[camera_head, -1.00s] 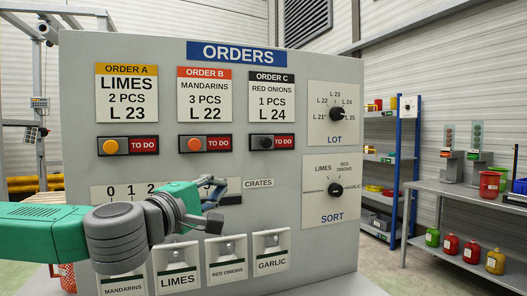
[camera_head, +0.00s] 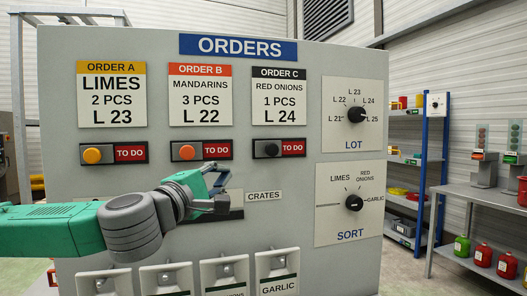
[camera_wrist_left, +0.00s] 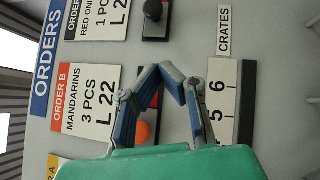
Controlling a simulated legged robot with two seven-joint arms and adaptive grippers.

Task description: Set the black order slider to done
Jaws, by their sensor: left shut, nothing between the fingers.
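The black order slider (camera_head: 272,150) belongs to Order C on the grey orders panel (camera_head: 60,220). Its black knob sits at the left end of its slot, with a red TO DO label showing on the right. The knob also shows at the top of the left wrist view (camera_wrist_left: 153,10). My left gripper (camera_head: 222,190) is shut and empty, in front of the panel, below and left of the black slider. In the left wrist view its blue fingers (camera_wrist_left: 165,75) are over the panel between the sliders and the crates scale. My right gripper is out of view.
The orange-red Order B slider (camera_head: 187,152) and orange Order A slider (camera_head: 92,155) also show TO DO. The LOT dial (camera_head: 357,115) and SORT dial (camera_head: 354,202) are to the right. Hooded holders, such as the GARLIC one (camera_head: 278,268), line the panel below.

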